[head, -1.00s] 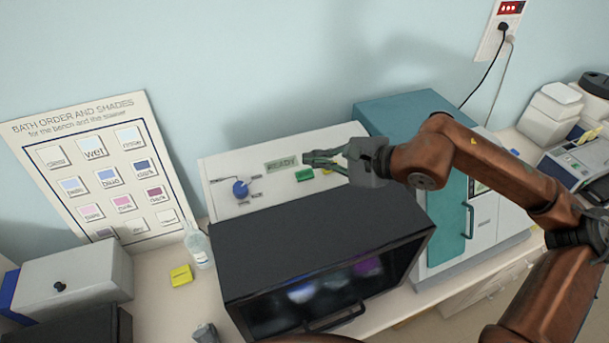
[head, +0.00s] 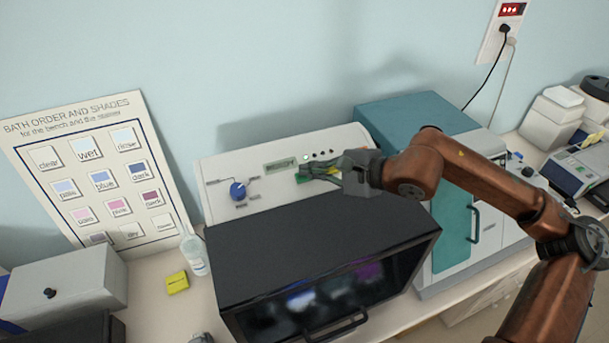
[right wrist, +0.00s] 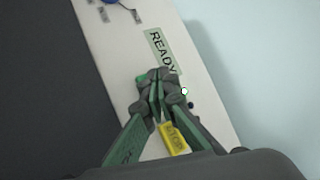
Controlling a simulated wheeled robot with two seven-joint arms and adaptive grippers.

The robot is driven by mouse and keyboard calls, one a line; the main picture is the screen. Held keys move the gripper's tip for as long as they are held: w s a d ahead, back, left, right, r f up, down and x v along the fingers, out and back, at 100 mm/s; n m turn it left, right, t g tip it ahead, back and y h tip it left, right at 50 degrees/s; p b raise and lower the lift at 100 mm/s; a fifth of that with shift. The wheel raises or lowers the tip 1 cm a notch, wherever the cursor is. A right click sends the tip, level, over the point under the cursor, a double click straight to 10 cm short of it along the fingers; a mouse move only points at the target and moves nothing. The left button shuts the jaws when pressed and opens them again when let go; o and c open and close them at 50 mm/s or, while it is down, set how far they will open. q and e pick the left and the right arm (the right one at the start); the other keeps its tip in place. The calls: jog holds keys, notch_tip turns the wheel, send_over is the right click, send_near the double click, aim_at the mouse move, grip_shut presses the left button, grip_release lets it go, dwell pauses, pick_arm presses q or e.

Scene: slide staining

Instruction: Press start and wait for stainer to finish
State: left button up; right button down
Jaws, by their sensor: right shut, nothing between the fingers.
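The stainer is a black box (head: 300,235) with a dark glass front and a pale sloped panel (head: 215,172) behind its top. The panel bears a blue knob (head: 238,191), a small display (head: 281,165) and a green button (head: 303,179). The display reads READY in the right wrist view (right wrist: 161,50). My right gripper (head: 301,171) is shut and empty, its tips over the green button and partly hiding it. I cannot tell whether they touch it. In the right wrist view a yellow button (right wrist: 174,138) shows between the fingers (right wrist: 156,78). My left gripper is not in view.
A teal and white cabinet (head: 425,115) stands right of the stainer. A bath order board (head: 120,105) leans on the wall at left. A clear bottle (head: 195,253), a yellow block (head: 177,282) and a grey box (head: 65,280) stand on the bench at left.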

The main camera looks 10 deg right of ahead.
dwell(0.9)
jog(key=shift+w+f+b, duration=0.15)
jog(key=shift+f+b, duration=0.3)
jog(key=shift+b, duration=0.25)
